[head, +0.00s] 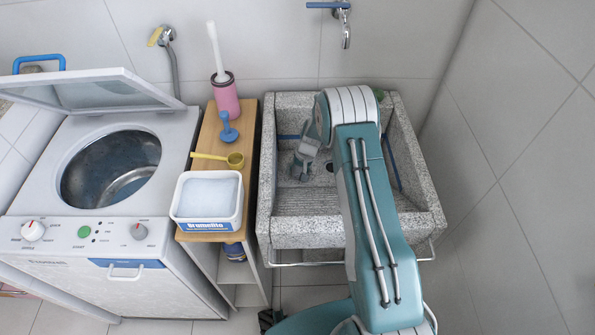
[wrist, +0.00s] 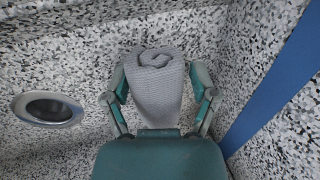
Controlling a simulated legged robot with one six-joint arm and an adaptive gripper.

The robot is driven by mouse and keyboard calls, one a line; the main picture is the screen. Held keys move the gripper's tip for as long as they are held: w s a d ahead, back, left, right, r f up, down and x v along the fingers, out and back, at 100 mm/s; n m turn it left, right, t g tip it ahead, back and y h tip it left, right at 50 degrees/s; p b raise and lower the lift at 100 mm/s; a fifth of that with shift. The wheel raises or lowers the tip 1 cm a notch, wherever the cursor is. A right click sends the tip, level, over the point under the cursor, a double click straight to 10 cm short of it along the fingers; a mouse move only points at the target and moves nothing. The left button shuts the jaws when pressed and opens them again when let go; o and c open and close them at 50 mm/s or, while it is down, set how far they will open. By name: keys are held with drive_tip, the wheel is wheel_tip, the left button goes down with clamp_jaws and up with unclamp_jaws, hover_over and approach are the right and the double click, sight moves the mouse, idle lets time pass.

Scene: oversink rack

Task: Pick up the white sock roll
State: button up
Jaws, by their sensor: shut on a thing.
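The sock roll (wrist: 157,88) shows in the wrist view as a pale grey-white, ribbed bundle with a spiral fold at its top end. My gripper (wrist: 160,90) has one finger on each side of it and is shut on it. In the head view my gripper (head: 303,160) is down inside the speckled stone sink (head: 265,215), near its left side. The roll cannot be made out clearly there. I cannot tell whether the roll touches the sink surface.
The sink drain (wrist: 48,108) is left of the roll, and a blue strip (wrist: 275,90) runs along the right. A wooden-topped shelf with a white tub (head: 207,198), yellow scoop (head: 235,160) and pink brush holder (head: 226,98) stands left. A tap (head: 344,25) hangs above the sink.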

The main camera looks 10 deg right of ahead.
sight(297, 168)
drive_tip(key=r, duration=0.3)
drive_tip(key=shift+s+r, duration=0.2)
drive_tip(key=shift+r, duration=0.05)
drive_tip(key=s+r, duration=0.3)
drive_tip(key=s, duration=0.1)
drive_tip(key=s+r, duration=0.3)
drive_tip(key=s, duration=0.2)
drive_tip(key=s+r, duration=0.3)
drive_tip(key=s, duration=0.1)
drive_tip(key=shift+s+d, duration=0.2)
drive_tip(key=shift+s, duration=0.05)
